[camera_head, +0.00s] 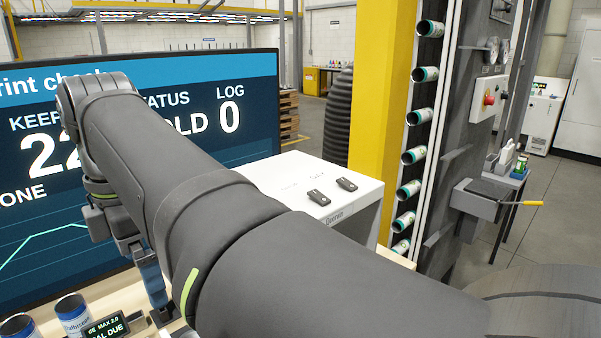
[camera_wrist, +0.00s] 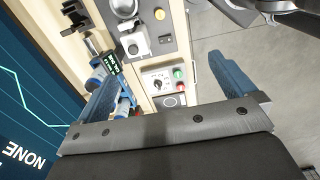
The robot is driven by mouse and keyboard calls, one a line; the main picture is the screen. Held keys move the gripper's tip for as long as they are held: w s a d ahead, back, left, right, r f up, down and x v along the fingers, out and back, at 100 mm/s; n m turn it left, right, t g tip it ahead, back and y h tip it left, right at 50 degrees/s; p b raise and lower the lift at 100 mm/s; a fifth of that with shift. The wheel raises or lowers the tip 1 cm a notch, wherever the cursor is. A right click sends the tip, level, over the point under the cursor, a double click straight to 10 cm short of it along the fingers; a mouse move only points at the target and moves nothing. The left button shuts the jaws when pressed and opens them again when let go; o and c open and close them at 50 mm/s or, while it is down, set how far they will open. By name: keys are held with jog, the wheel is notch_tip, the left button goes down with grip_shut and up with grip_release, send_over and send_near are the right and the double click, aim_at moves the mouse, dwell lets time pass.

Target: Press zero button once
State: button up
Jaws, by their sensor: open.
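My gripper (camera_wrist: 166,70) is open and empty, its two blue fingers apart over the bench in the wrist view. A gauge display (camera_wrist: 112,62) with green text lies beside the left finger; it also shows at the bottom left of the head view (camera_head: 108,326), reading partly "GE MAX 2.0". Between the fingers is a pale control panel (camera_wrist: 150,75) with a black knob (camera_wrist: 157,85), a red button (camera_wrist: 178,73) and a green button (camera_wrist: 180,86). I cannot read which control is the zero button. In the head view my arm hides much of the bench.
Blue-and-white cans (camera_head: 75,315) stand by the display. A grey panel (camera_wrist: 150,30) with a yellow button (camera_wrist: 160,14) lies farther off. A large screen (camera_head: 245,120) stands at the left. A white box (camera_head: 310,190) is behind my arm. Open floor (camera_wrist: 230,45) shows at right.

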grip_shut()
dwell(1.5)
